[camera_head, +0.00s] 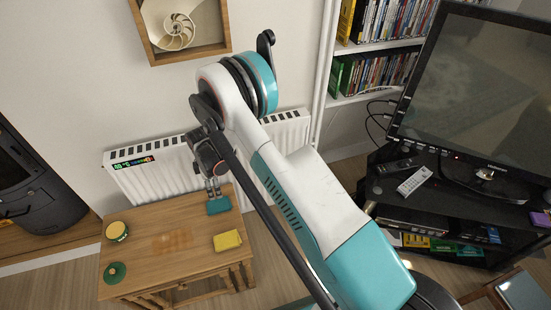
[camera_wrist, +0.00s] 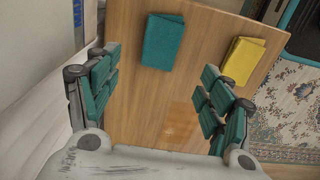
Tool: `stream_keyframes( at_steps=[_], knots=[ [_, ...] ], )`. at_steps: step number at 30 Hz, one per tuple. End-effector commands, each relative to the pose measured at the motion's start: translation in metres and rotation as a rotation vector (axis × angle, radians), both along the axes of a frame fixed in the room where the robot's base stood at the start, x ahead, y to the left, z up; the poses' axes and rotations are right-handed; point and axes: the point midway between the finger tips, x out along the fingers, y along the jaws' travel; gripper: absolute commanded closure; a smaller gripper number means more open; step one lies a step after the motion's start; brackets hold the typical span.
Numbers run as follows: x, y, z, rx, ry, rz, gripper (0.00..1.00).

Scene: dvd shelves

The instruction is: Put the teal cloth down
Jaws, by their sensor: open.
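The teal cloth (camera_head: 218,206) lies folded and flat on the wooden table (camera_head: 150,240), near its back right corner. It also shows in the wrist view (camera_wrist: 163,41), beyond the fingertips and free of them. My gripper (camera_head: 213,188) hangs just above and behind the cloth in the head view. In the wrist view my gripper (camera_wrist: 161,62) is open, with its teal-padded fingers spread wide and nothing between them.
A folded yellow cloth (camera_head: 227,240) lies in front of the teal one. A yellow-topped round container (camera_head: 116,231) and a green round item (camera_head: 115,272) stand at the table's left. A white radiator (camera_head: 150,179) is close behind the table. The table's middle is clear.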

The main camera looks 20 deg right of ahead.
Motion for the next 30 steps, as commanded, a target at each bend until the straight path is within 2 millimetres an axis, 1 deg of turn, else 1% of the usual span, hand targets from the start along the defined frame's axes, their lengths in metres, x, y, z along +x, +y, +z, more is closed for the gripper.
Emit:
stream_keyframes(
  at_steps=[5, 6, 8, 14, 15, 21, 24, 26, 27, 30],
  knots=[
    [0.006, -0.011, 0.052, 0.011, -0.032, -0.086, 0.26],
    [0.006, -0.014, 0.066, 0.015, -0.042, -0.112, 0.26],
    [0.007, -0.019, 0.087, 0.02, -0.057, -0.15, 0.26],
    [0.001, -0.039, 0.163, 0.044, -0.109, -0.292, 0.26],
    [-0.002, -0.044, 0.179, 0.051, -0.121, -0.323, 0.26],
    [-0.024, -0.069, 0.253, 0.086, -0.179, -0.484, 0.26],
    [-0.04, -0.082, 0.286, 0.106, -0.207, -0.565, 0.26],
    [-0.05, -0.089, 0.305, 0.118, -0.223, -0.612, 0.26],
    [-0.058, -0.094, 0.317, 0.128, -0.234, -0.644, 0.26],
    [-0.078, -0.107, 0.343, 0.15, -0.261, -0.722, 0.26]
  ],
)
